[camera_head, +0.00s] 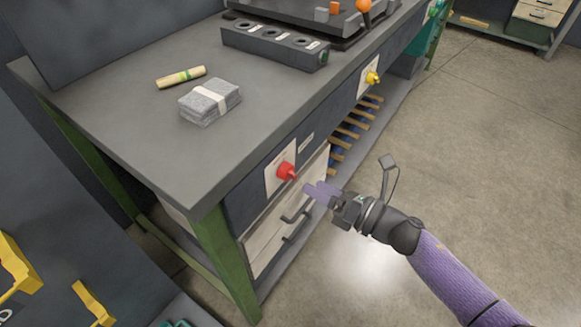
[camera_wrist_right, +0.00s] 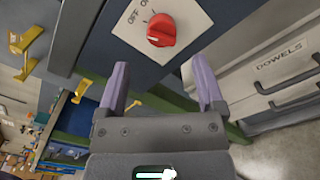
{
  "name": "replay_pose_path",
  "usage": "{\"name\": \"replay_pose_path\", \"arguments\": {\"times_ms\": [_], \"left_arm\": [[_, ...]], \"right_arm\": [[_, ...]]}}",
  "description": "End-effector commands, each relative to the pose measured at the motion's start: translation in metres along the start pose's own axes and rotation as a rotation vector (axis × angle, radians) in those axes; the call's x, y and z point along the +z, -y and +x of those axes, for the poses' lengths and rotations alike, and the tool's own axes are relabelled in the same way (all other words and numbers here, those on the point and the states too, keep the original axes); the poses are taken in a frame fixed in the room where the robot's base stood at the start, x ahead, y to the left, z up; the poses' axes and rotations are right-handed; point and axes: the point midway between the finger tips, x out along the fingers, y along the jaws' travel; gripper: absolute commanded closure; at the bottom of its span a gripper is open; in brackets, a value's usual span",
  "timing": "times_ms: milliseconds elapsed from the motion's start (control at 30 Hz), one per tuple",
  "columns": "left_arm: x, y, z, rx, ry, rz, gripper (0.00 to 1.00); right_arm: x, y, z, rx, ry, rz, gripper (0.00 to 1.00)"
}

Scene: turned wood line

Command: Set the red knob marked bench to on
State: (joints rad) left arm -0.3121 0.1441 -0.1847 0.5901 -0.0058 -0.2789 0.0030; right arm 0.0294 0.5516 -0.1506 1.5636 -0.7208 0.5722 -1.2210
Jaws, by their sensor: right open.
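The red knob (camera_head: 286,171) sits on a pale plate (camera_head: 272,184) on the front face of the bench, below the bench top's edge. In the right wrist view the red knob (camera_wrist_right: 161,30) shows close, with "OFF" and part of another word on the plate (camera_wrist_right: 191,22) beside it. My right gripper (camera_head: 308,190) is just right of and below the knob, apart from it. In the right wrist view my right gripper (camera_wrist_right: 163,82) is open and empty, its two purple fingers on either side below the knob. My left gripper does not show.
A yellow knob (camera_head: 373,78) is farther along the bench front. Drawers (camera_head: 285,222), one labelled DOWELS in the wrist view, with dark handles, sit below the red knob. A grey cloth stack (camera_head: 210,101) and a wooden roll (camera_head: 181,77) lie on the bench top (camera_head: 130,125). The floor at right is clear.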

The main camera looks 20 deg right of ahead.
Motion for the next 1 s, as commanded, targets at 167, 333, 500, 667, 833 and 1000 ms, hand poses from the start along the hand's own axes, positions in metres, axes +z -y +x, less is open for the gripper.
{"name": "replay_pose_path", "arguments": {"times_ms": [167, 333, 500, 667, 833, 1000], "left_arm": [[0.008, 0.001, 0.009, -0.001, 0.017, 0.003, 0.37], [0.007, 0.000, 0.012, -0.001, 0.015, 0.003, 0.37], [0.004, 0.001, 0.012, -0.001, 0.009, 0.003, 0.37], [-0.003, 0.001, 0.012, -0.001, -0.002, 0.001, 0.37], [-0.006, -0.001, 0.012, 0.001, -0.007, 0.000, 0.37], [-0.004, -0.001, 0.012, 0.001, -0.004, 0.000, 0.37]], "right_arm": [[-0.001, 0.002, 0.040, -0.001, 0.002, 0.001, 0.13], [-0.001, 0.002, 0.059, -0.003, 0.001, 0.005, 0.13], [0.000, 0.001, 0.062, -0.004, 0.001, 0.005, 0.13], [0.000, 0.001, 0.062, -0.005, 0.001, 0.006, 0.17], [0.000, 0.001, 0.062, -0.005, 0.001, 0.007, 0.53], [0.000, 0.001, 0.062, -0.005, 0.001, 0.007, 0.89]]}}
